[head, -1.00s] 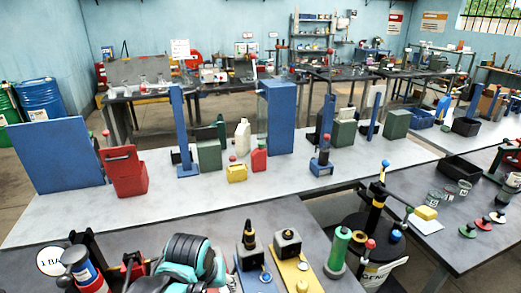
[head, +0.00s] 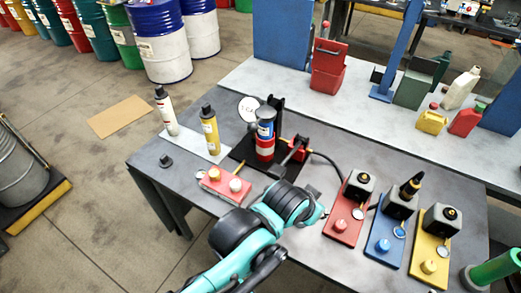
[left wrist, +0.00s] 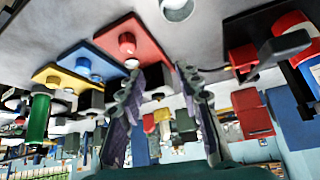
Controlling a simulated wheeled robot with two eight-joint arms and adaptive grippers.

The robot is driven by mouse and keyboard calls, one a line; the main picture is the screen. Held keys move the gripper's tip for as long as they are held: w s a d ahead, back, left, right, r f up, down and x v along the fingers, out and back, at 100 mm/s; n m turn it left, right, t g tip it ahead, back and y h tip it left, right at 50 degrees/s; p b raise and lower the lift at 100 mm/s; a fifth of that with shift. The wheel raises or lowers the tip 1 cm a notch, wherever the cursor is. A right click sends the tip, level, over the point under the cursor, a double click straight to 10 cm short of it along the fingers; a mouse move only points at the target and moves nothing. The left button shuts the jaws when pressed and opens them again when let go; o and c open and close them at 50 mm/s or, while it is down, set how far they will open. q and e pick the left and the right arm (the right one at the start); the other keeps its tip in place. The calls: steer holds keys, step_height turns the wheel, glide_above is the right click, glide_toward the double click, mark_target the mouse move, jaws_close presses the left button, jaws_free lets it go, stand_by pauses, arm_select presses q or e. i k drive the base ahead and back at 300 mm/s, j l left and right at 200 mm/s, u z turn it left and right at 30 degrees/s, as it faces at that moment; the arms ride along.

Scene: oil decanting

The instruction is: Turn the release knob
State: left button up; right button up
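Three plates with round knobs stand on the near table: a red plate (head: 345,227) with a red knob (head: 358,213), a blue plate (head: 382,252), and a yellow plate (head: 423,262). A black stand (head: 242,150) holds a red and blue cylinder (head: 265,135), with a red block and black lever (head: 299,150) beside it. I cannot tell which part is the release knob. My left arm reaches in from below, its wrist between stand and red plate. In the left wrist view my left gripper (left wrist: 158,75) is open and empty, near the red knob (left wrist: 127,42). My right gripper is not in view.
A black hose (head: 330,165) runs toward the red plate. A green cylinder (head: 495,268) stands right. Drums (head: 158,40) line the floor behind.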

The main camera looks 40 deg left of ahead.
mark_target(236, 185)
steer(key=u, duration=1.55)
